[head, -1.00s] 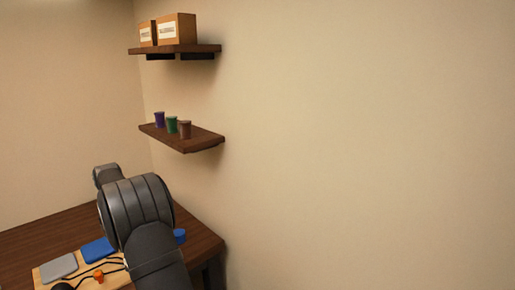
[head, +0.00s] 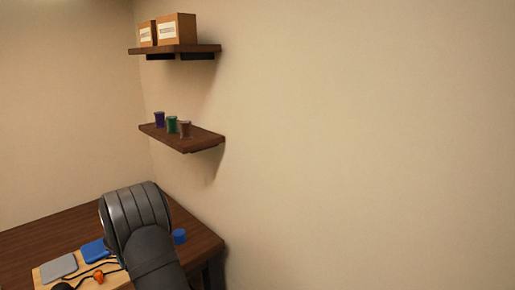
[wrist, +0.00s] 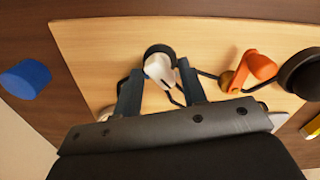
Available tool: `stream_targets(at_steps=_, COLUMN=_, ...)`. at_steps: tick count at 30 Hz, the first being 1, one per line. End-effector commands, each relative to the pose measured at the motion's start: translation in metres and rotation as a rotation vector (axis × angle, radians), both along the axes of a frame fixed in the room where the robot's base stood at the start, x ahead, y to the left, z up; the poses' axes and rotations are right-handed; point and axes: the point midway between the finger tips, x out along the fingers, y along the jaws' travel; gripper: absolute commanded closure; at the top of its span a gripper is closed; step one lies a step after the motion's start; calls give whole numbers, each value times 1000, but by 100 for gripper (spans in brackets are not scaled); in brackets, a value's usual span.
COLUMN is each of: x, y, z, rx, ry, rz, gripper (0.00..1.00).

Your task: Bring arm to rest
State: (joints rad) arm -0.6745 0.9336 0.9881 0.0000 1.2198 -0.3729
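My gripper (wrist: 160,72) is open over the light wooden board (wrist: 100,45) in the wrist view, its two dark fingers spread apart. A white piece (wrist: 158,68) shows between and beyond the fingertips, with a dark round shape behind it and small gaps to the fingers. A dark cable (wrist: 207,74) runs on both sides of it. An orange part (wrist: 258,66) lies to the right on the board; it also shows in the head view (head: 98,277). In the head view my arm hides the gripper and the white piece.
A blue cylinder (wrist: 25,78) stands beside the board; it also shows in the head view (head: 179,236). A grey pad (head: 58,266) and a blue pad (head: 95,250) lie at left. Shelves with boxes (head: 177,28) and cups (head: 172,125) hang on the wall above.

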Motion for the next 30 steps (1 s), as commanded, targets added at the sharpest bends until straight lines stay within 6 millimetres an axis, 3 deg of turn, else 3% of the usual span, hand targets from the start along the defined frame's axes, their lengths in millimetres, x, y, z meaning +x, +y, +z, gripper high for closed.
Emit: stream_targets(at_steps=30, x=0, y=0, z=0, rx=0, ry=0, rz=-824, gripper=62)
